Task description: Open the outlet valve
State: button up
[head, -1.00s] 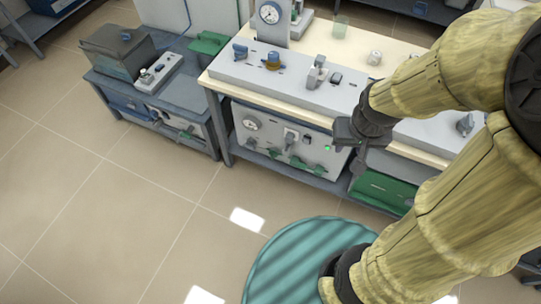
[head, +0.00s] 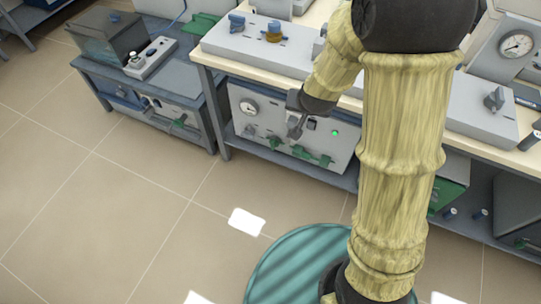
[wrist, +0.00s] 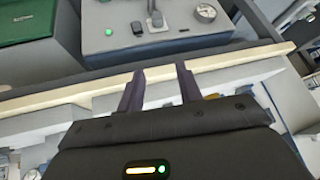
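A light grey panel box (head: 240,124) sits on the lower shelf of the bench. It has a round gauge (head: 249,106), a lit green lamp (head: 335,133) and green handles (head: 325,160) low on its front. No label marks which handle is the outlet valve. My gripper (head: 296,122) is in front of the box's upper part in the head view and hides some of the face. In the wrist view my gripper (wrist: 160,72) has its two fingers apart with nothing between them. The gauge (wrist: 206,12), lamp (wrist: 109,32) and a grey lever (wrist: 157,18) show beyond the fingertips.
The bench edge (wrist: 105,91) crosses the wrist view close to the fingers. Grey units with knobs (head: 236,22) stand on the bench top. A lower table (head: 190,78) with a tank stands at the left. A green box (wrist: 28,20) is beside the panel.

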aim_at(272, 144)
jog(key=w+a+f+m+t+h+b, duration=0.1)
jog(key=w+a+f+t+b, duration=0.15)
jog(key=f+b, duration=0.5)
jog(key=w+a+f+t+h+b, duration=0.1)
jog(key=w+a+f+b, duration=0.25)
jog(key=f, duration=0.65)
jog(key=w+a+f+m+t+h+b, duration=0.1)
jog(key=w+a+f+b, duration=0.1)
jog(key=a+f+b, duration=0.5)
jog(key=s+a+f+t+h+b, duration=0.2)
jog(key=f+b, duration=0.6)
jog(key=f, duration=0.4)
jog(key=s+a+f+t+h+b, duration=0.1)
jog(key=s+f+t+h+b, duration=0.1)
jog(key=f+b, duration=0.6)
notch_tip(272, 144, down, 5)
jog(key=shift+s+a+t, duration=0.4)
jog(key=shift+s+t, duration=0.05)
jog(key=shift+t, duration=0.3)
jog(key=b+x, duration=0.8)
jog(key=x, duration=0.9)
jog(key=shift+f, duration=0.15)
jog(key=shift+w, duration=0.2)
